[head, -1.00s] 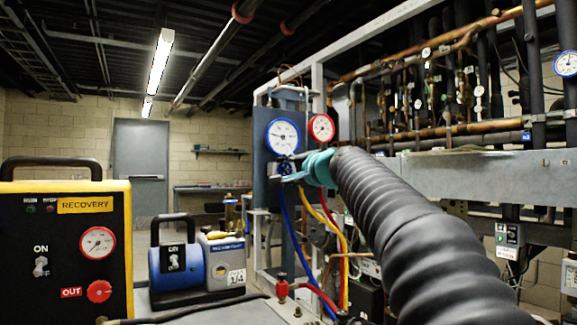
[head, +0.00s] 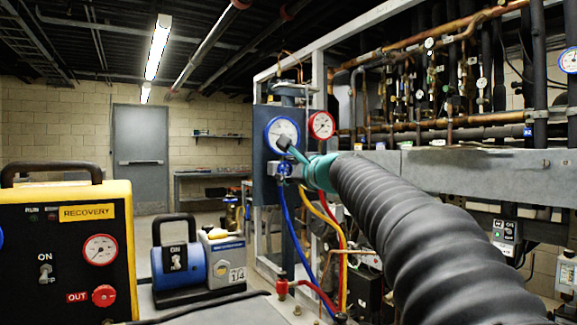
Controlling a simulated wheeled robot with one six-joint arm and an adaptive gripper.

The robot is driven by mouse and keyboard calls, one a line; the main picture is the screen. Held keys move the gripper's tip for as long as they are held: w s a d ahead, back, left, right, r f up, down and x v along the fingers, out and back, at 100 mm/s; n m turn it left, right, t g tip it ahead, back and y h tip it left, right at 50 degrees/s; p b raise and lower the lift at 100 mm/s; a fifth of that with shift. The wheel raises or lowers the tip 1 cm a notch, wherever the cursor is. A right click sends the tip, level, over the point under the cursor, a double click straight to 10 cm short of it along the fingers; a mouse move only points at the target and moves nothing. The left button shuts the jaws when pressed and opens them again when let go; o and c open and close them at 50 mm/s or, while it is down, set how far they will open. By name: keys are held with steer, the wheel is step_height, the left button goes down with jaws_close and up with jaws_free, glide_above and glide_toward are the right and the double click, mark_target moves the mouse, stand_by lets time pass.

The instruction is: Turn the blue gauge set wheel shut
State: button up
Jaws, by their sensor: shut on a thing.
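The gauge set hangs on a dark blue-grey panel, with a blue-rimmed gauge (head: 282,134) at left and a red-rimmed gauge (head: 321,125) at right. The blue wheel (head: 283,169) sits below the blue-rimmed gauge and is partly hidden by my gripper. My gripper (head: 284,158) is at the end of my black ribbed arm with a teal wrist. Its fingers are shut on the blue wheel, one above it in front of the lower gauge face. The exact finger contact is small and hard to see.
Blue, yellow and red hoses (head: 329,222) hang below the gauges. A yellow and black recovery machine (head: 99,215) stands at left, beside a blue vacuum pump (head: 180,266). Copper pipes and a grey beam (head: 480,175) run along the right.

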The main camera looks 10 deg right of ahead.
steer(key=m, duration=0.4)
steer(key=shift+m, duration=2.3)
steer(key=o, duration=1.1)
steer(key=shift+o, duration=0.2)
steer(key=v, duration=1.2)
